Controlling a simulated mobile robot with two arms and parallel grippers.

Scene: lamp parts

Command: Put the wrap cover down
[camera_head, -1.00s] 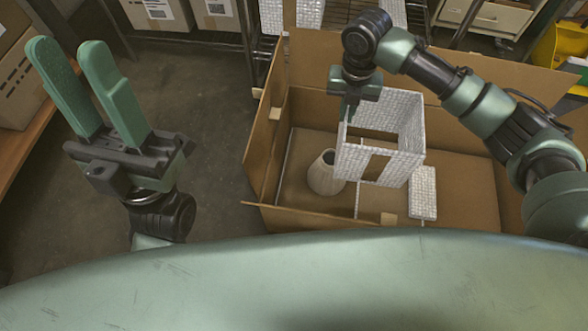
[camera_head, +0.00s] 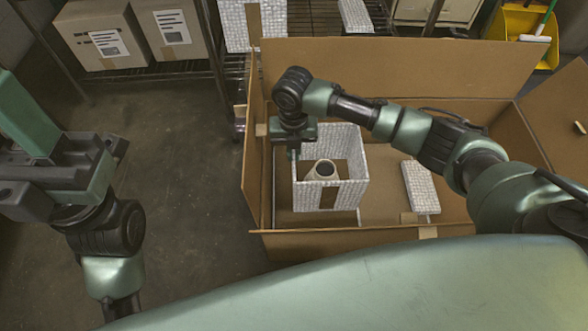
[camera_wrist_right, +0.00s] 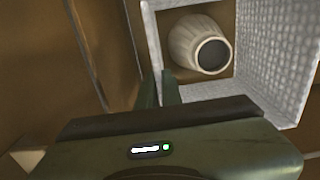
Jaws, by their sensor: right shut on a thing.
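The wrap cover (camera_head: 350,150) is a white, brick-patterned, open square frame inside the large cardboard box (camera_head: 400,60). My right gripper (camera_head: 295,152) is shut on its left wall; this grip also shows in the right wrist view (camera_wrist_right: 170,92). A beige vase-shaped lamp part (camera_head: 323,172) with a dark round opening appears within the frame's outline in both views. Whether the cover rests on the box floor or hangs above it, I cannot tell. My left gripper (camera_head: 25,120) is at the left picture edge, partly cut off, empty, with its jaws apart, away from the box.
A white brick-patterned block (camera_head: 420,187) lies in the box, right of the cover. The box walls and open flaps surround the work area. A wire shelf with cartons (camera_head: 95,35) and white pieces (camera_head: 252,25) stands behind. Bare floor (camera_head: 175,150) lies left of the box.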

